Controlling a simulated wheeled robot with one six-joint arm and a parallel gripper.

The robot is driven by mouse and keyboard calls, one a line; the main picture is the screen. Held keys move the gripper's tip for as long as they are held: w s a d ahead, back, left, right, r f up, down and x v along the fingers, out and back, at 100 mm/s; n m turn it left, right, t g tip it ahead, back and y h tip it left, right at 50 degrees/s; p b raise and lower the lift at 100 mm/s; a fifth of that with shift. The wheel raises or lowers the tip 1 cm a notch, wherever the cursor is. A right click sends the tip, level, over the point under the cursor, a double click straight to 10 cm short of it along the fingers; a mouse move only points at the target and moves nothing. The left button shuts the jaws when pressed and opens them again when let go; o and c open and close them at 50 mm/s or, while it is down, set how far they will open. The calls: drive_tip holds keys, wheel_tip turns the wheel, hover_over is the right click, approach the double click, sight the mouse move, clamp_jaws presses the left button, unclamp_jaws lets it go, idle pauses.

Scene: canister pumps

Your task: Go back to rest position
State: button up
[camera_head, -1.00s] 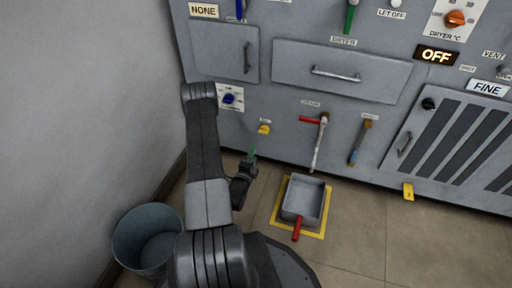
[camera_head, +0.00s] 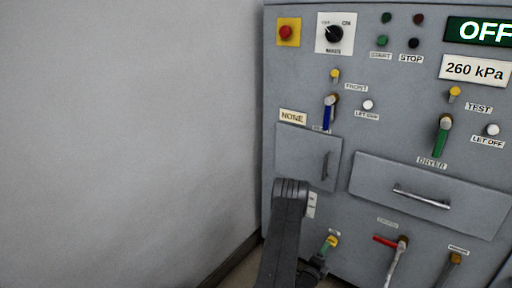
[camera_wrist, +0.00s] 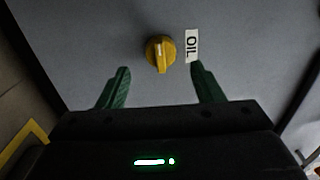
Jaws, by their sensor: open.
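My gripper (camera_wrist: 160,85) is open and empty in the wrist view, its two green fingers spread apart. A yellow knob (camera_wrist: 160,53) with an OIL label (camera_wrist: 192,46) is on the grey panel ahead of the fingers, between them in the picture and apart from them. In the head view my arm reaches up from the bottom, and my gripper (camera_head: 326,250) shows small near the bottom edge, close to the yellow knob (camera_head: 333,241). The fingers are hard to make out there.
The grey machine panel (camera_head: 350,130) fills the right, with a blue-handled valve (camera_head: 328,112), a green-handled valve (camera_head: 442,136), a red-handled valve (camera_head: 390,242) and a drawer (camera_head: 410,192). A bare wall (camera_head: 120,130) stands at left. Yellow floor marking (camera_wrist: 22,142) shows at lower left in the wrist view.

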drive_tip(key=b+x, duration=0.1)
drive_tip(key=x, duration=0.4)
drive_tip(key=shift+w+d, duration=0.1)
drive_tip(key=p+v, duration=0.4)
drive_tip(key=v, duration=1)
drive_tip(key=w+d+n+b, duration=0.2)
drive_tip(key=w+d+n, duration=0.2)
drive_tip(key=n, duration=0.6)
drive_tip(key=w+d+n+b, duration=0.2)
drive_tip(key=w+d+n, duration=0.2)
drive_tip(key=w+n, duration=0.3)
drive_tip(key=n, duration=0.3)
drive_tip(key=shift+d+n, duration=0.2)
drive_tip(key=shift+n, duration=0.1)
idle(0.4)
drive_tip(key=shift+w+a, duration=0.1)
drive_tip(key=shift+a, duration=0.05)
idle(0.3)
